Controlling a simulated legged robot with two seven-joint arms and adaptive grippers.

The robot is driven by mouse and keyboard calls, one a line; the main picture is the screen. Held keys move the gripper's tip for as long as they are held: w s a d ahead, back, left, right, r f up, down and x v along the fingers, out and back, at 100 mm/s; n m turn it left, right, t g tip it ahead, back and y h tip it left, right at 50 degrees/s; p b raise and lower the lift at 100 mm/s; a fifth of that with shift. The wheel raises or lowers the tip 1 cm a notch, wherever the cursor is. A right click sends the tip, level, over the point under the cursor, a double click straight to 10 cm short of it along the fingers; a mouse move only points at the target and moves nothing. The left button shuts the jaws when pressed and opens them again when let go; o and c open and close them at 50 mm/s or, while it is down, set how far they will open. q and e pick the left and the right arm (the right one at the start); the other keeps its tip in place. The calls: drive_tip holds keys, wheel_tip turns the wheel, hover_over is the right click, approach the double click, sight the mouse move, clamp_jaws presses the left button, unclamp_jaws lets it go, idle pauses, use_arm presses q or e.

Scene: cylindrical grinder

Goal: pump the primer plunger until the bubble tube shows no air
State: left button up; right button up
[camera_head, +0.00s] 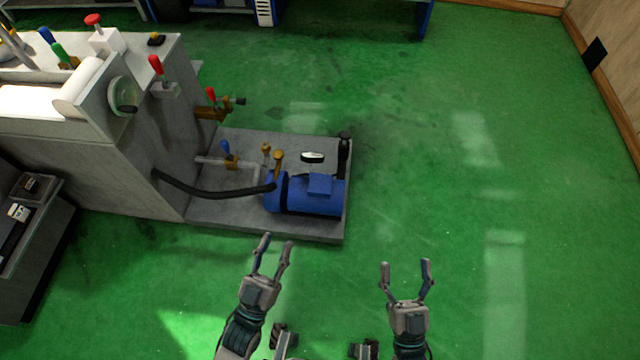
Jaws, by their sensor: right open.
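The pump unit has a blue motor (318,196) on a grey base plate (225,217) beside the grinder. Two small brass-coloured knobs (266,148) stand behind the motor, and a black upright part (344,145) stands at the plate's back right. I cannot tell which of these is the primer plunger. A small white-faced oval part (312,157) lies between them; I cannot make out a bubble tube or any air in it. My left gripper (277,240) is open and empty, in front of the plate's front edge. My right gripper (405,263) is open and empty, right of the plate over the floor.
A blue-handled valve (227,155) stands nearby. The green floor (430,170) at right is clear.

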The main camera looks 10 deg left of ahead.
use_arm(q)
drive_tip(key=shift+w, duration=0.1)
drive_tip(key=shift+a, duration=0.1)
clamp_jaws()
idle(1.3)
